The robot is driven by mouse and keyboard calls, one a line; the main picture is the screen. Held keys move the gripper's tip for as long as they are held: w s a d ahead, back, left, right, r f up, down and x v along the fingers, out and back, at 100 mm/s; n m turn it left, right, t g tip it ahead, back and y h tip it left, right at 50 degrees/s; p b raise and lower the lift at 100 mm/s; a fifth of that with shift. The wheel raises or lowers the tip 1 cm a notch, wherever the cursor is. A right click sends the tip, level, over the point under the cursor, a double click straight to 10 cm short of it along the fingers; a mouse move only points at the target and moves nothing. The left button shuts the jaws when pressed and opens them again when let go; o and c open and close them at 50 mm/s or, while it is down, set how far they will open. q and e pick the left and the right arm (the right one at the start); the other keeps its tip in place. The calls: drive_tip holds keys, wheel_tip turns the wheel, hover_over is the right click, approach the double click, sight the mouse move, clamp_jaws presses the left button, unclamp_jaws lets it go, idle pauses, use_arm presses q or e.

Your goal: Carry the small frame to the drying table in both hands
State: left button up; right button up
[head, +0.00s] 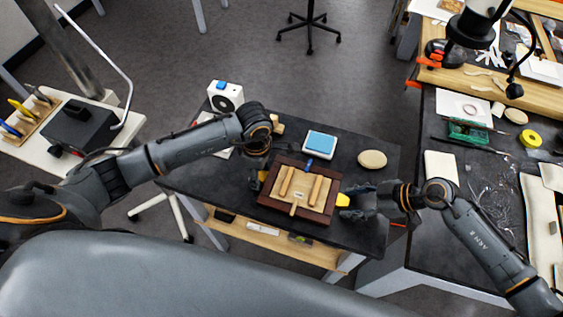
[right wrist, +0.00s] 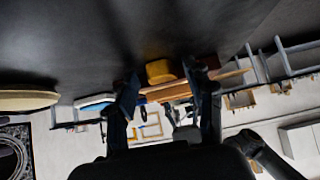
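The small frame (head: 268,200) has a dark red-brown border and a pale middle with light wooden strips on it. It lies on a dark-topped table, with a yellow piece at its left and right sides. My right gripper (head: 352,203) is beside its right side. In the right wrist view my right gripper (right wrist: 166,92) has its fingers apart, with the yellow piece (right wrist: 163,71) and a brown edge of the frame (right wrist: 165,93) showing between and beyond them; contact is unclear. My left gripper (head: 260,176) is at the frame's left side, its fingers mostly hidden. I cannot tell which surface is the drying table.
A blue-topped block (head: 320,143), an oval tan pad (head: 372,159) and a white box (head: 225,96) stand around the frame. A cluttered dark bench (head: 430,240) is at the right. A pale side table (head: 40,155) with tools is at the left. Open floor lies behind.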

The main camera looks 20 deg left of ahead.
drive_tip(key=shift+d, duration=0.1)
use_arm(q)
wheel_tip(320, 180, up, 12)
use_arm(e)
drive_tip(key=v, duration=1.2)
idle(0.6)
